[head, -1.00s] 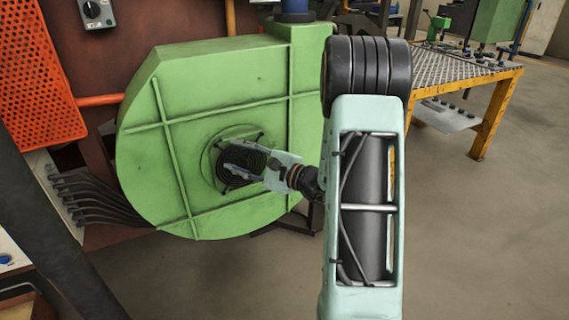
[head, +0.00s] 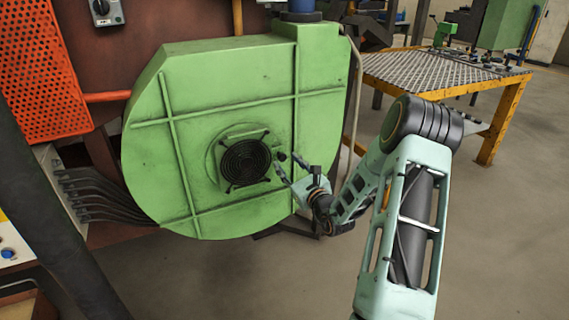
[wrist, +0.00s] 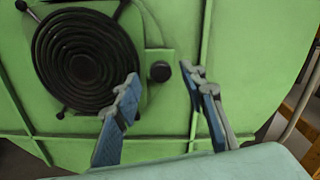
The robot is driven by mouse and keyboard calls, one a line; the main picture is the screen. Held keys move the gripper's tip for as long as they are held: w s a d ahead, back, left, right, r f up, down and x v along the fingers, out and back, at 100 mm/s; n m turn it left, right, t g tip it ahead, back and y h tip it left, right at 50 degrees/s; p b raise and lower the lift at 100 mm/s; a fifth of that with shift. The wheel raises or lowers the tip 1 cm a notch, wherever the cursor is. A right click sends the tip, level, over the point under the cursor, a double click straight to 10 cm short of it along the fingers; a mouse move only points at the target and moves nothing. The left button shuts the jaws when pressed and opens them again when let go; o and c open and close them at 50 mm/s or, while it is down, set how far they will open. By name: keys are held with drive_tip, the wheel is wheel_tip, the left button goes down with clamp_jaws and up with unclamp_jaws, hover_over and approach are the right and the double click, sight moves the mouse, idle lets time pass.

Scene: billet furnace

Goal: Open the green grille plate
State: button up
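The green grille plate (head: 214,164) sits flat against the green blower housing, around a round black spiral grille (head: 245,161). In the wrist view the plate (wrist: 154,57) shows at upper left, beside the black grille (wrist: 82,62). A small dark knob (wrist: 160,71) is on the plate's right side; it also shows in the head view (head: 281,156). My gripper (head: 297,171) is in front of the housing, to the right of the grille. In the wrist view my gripper (wrist: 160,85) is open and empty, its fingers on either side of the knob in the picture; the depth between is unclear.
The blower housing (head: 185,75) has raised ribs. An orange perforated panel (head: 45,70) and several dark pipes (head: 95,195) are at left. A yellow-framed table (head: 450,72) stands at the back right. The floor (head: 490,230) at right is clear.

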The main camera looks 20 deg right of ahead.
sight(283, 158)
drive_tip(key=shift+w, duration=1.55)
drive_tip(key=shift+c, duration=0.2)
clamp_jaws()
